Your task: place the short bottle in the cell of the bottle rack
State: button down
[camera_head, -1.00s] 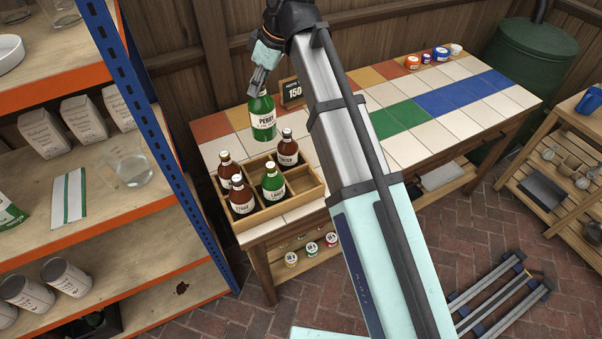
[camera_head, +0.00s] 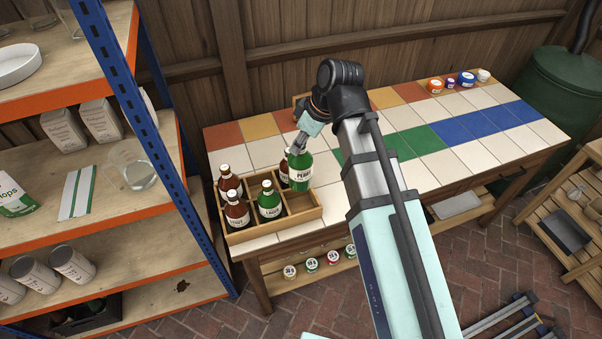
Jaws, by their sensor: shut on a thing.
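My gripper (camera_head: 300,147) is shut on the green bottle labelled Perry (camera_head: 300,171), around its neck. The bottle is about upright over the right part of the wooden bottle rack (camera_head: 262,231), in front of a brown bottle (camera_head: 284,164) that it partly hides. I cannot tell how far its base is above the cell. The rack also holds two brown bottles (camera_head: 229,183) on its left side and a green Lager bottle (camera_head: 269,201) in the middle front. The front right cell looks empty.
A shelf unit (camera_head: 160,262) with a blue upright stands close on the left. The tiled table top (camera_head: 440,163) right of my arm is mostly clear, with small jars (camera_head: 466,79) at its far edge. My arm hides part of the table.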

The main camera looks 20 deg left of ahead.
aim_at(301, 174)
jog(key=shift+f+p, duration=1.05)
jog(key=shift+f, duration=5.3)
jog(key=c, duration=0.8)
grip_release()
